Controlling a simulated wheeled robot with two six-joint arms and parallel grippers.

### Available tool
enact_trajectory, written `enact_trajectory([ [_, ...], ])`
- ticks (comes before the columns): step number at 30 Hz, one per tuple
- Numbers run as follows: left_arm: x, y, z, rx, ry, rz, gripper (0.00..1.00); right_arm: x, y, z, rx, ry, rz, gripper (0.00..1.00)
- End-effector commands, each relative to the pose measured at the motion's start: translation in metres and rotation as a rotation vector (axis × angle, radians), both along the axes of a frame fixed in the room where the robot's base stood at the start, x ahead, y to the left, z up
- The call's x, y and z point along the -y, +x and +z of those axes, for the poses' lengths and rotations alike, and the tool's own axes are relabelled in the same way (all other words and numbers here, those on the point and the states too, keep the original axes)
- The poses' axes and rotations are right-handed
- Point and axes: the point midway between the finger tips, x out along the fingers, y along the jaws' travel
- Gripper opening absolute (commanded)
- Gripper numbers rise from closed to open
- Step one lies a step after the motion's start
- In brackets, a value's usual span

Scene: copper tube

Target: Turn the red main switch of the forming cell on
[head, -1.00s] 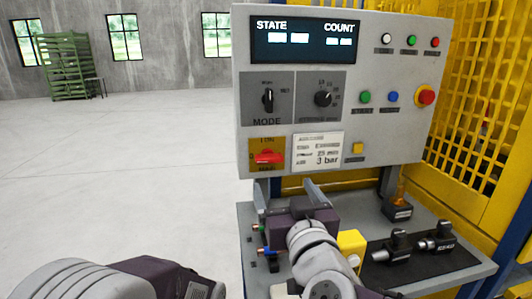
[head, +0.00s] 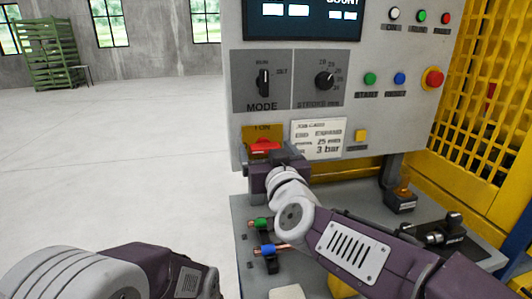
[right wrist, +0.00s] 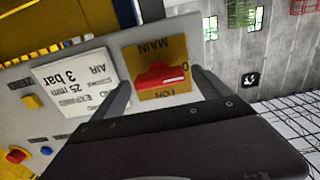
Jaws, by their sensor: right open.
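The red main switch (head: 264,146) sits on a yellow plate (head: 262,131) at the lower left of the grey control panel. Its handle lies roughly level, with ON marked above it. My right gripper (head: 273,158) is at the panel just below the switch and hides the plate's lower part. In the right wrist view the picture is turned over, and the red handle (right wrist: 160,77) shows between the two spread fingers (right wrist: 162,90). The fingers are open and the handle is not clamped. I cannot tell whether they touch the plate. My left gripper is out of view.
A mode knob (head: 264,82) and a stroke knob (head: 324,80) are above the switch. A white label (head: 317,140) and a yellow button (head: 361,135) are to its right. A red emergency button (head: 432,78) is further right. Fittings (head: 265,249) stand on the bench below.

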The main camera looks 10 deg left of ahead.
Motion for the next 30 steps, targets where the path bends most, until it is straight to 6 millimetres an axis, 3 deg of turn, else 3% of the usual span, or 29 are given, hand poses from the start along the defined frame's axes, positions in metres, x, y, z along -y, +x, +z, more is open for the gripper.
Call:
enact_trajectory([
  [10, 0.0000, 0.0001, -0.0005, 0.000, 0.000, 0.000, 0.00, -0.0029, 0.0069, 0.0000, -0.001, 0.000, 0.000, 0.84],
  [15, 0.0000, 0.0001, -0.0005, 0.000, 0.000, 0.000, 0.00, -0.0028, 0.0067, 0.0000, -0.001, 0.000, 0.000, 0.37],
  [17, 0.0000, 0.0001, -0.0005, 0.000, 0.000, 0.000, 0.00, -0.0028, 0.0067, 0.0000, -0.001, 0.000, 0.000, 0.25],
  [30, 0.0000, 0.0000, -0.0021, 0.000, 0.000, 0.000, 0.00, -0.0022, 0.0069, -0.0004, -0.049, 0.114, 0.000, 0.25],
])
